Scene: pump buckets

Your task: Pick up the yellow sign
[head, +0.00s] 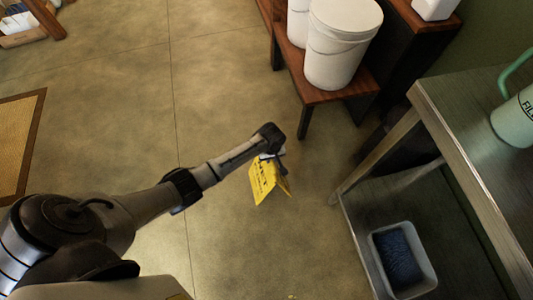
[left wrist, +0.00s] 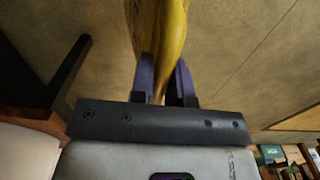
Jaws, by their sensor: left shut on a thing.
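The yellow sign (head: 264,180) is a folded floor sign with dark lettering, seen in the middle of the head view. My left gripper (head: 278,155) is at its top, at the end of my arm that reaches in from the left. In the left wrist view, the fingers of my left gripper (left wrist: 167,85) are shut on the yellow sign (left wrist: 158,35). The sign stretches away from the fingers there. Whether its lower edge touches the floor I cannot tell. My right gripper is not in view.
A wooden bench (head: 310,92) with white buckets (head: 342,45) stands at the top right. A grey table (head: 470,130) with a green watering can (head: 515,118) and a low bin (head: 402,262) is on the right. A mat (head: 20,140) lies at left. The floor (head: 220,90) around the sign is clear.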

